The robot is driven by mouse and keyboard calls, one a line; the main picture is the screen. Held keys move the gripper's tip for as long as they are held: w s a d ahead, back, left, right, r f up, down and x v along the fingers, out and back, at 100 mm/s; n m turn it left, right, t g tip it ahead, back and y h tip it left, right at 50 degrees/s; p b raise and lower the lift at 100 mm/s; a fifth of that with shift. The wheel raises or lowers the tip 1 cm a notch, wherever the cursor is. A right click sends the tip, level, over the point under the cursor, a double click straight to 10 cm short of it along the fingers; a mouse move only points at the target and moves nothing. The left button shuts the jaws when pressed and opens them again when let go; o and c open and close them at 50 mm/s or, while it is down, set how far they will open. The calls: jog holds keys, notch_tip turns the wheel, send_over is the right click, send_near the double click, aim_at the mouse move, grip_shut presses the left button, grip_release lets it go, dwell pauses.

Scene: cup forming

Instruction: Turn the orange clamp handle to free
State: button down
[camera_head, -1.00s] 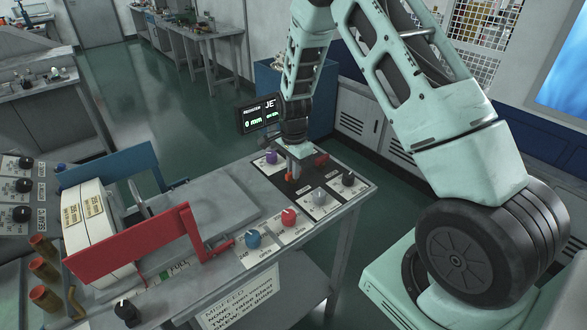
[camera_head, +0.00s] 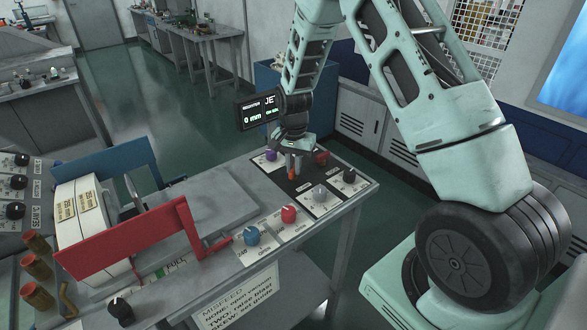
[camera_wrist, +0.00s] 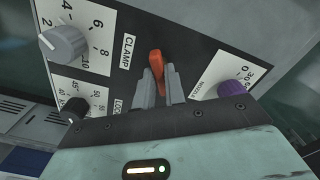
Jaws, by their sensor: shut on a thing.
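The orange clamp handle (camera_head: 298,181) stands on the black panel at the far right of the bench. In the wrist view the handle (camera_wrist: 155,61) is between my grey fingertips, beside the printed CLAMP label (camera_wrist: 128,52). My gripper (camera_head: 293,165) points down over the panel and is shut on the handle; it also shows in the wrist view (camera_wrist: 160,80). The lower part of the handle is hidden by my fingers.
A purple knob (camera_head: 271,155) and a red knob (camera_head: 321,157) sit close to my gripper. Grey (camera_head: 319,194), black (camera_head: 349,175), bright red (camera_head: 289,213) and blue (camera_head: 252,235) dials stand nearer the front.

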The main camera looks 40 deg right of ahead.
aim_at(293, 168)
jog(key=n+b, duration=0.1)
jog(key=n, duration=0.4)
jog(key=shift+w+n, duration=0.1)
jog(key=shift+n, duration=0.2)
jog(key=n, duration=0.5)
jog(key=shift+r+n+b, duration=0.1)
jog(key=shift+n+b, duration=0.3)
jog(key=c, duration=1.5)
grip_release()
jog(key=shift+o, duration=0.2)
notch_tip(293, 168, up, 17)
jog(key=b, duration=0.3)
jog(key=shift+r, duration=0.2)
